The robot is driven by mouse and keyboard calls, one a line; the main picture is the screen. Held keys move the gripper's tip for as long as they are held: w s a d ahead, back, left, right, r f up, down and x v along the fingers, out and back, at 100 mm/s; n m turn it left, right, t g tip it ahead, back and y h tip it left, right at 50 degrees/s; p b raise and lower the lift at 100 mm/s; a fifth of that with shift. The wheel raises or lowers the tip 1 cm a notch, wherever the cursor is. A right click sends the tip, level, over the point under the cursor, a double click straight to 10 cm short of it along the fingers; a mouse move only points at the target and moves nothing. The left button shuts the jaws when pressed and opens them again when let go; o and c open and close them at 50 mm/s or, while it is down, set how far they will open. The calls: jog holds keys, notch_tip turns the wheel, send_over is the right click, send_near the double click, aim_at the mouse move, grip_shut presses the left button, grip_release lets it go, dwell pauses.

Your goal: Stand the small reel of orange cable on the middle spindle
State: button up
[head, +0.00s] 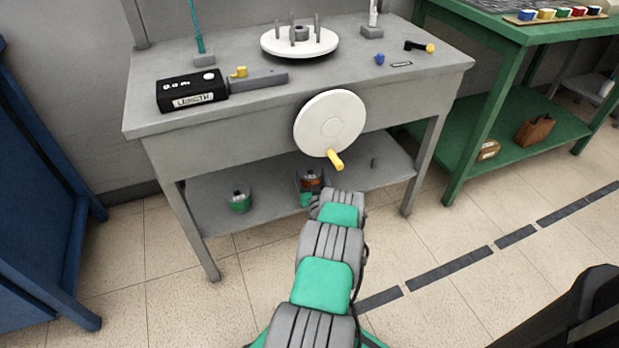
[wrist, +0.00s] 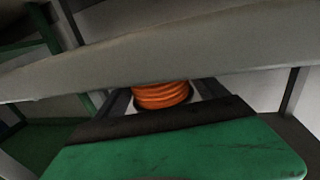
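The small reel of orange cable (head: 312,184) is low at the bench's lower shelf, between a green reel and a bare grey spindle (head: 373,163). A grey tip shows at its top; whether the middle spindle runs through it I cannot tell. My gripper (head: 311,186) reaches in under the bench top with a finger on each side of the reel. In the wrist view the orange coils (wrist: 161,95) show between the dark fingers of my gripper (wrist: 163,96), with narrow gaps at both sides. The fingers look open. The reel's base is hidden.
The green reel (head: 239,202) stands at the left of the lower shelf (head: 270,207). A white crank wheel (head: 330,123) with a yellow handle hangs on the bench front, above my arm. The bench top's edge (wrist: 240,45) crosses close above the reel in the wrist view.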

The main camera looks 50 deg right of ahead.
jog(key=o, duration=0.3)
